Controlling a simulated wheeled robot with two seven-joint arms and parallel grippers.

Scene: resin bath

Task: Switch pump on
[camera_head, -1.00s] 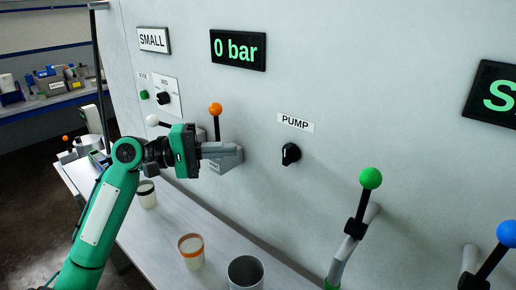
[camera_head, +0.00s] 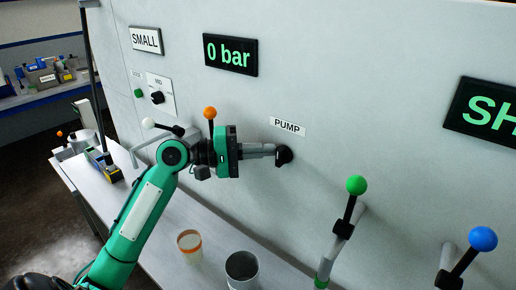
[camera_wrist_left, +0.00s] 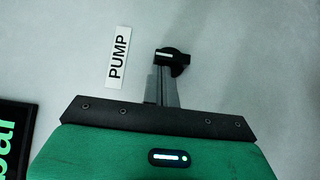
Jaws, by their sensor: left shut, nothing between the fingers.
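The black rotary pump knob (camera_head: 284,155) sits on the grey panel below the white PUMP label (camera_head: 287,126). My left gripper (camera_head: 274,151) is shut and empty, with its fingertips at the left side of the knob. In the left wrist view the knob (camera_wrist_left: 174,57) shows a white pointer line just beyond the closed fingertips (camera_wrist_left: 164,72); whether they touch it I cannot tell. The PUMP label (camera_wrist_left: 118,56) is left of the fingers there. The pressure display (camera_head: 230,54) reads 0 bar. My right gripper is not in view.
An orange-balled lever (camera_head: 210,113) stands just behind my left wrist, and a white-balled one (camera_head: 148,123) is further left. Green-balled (camera_head: 356,186) and blue-balled (camera_head: 483,239) levers stand to the right. Cups (camera_head: 190,246) and a metal beaker (camera_head: 242,268) stand on the bench below.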

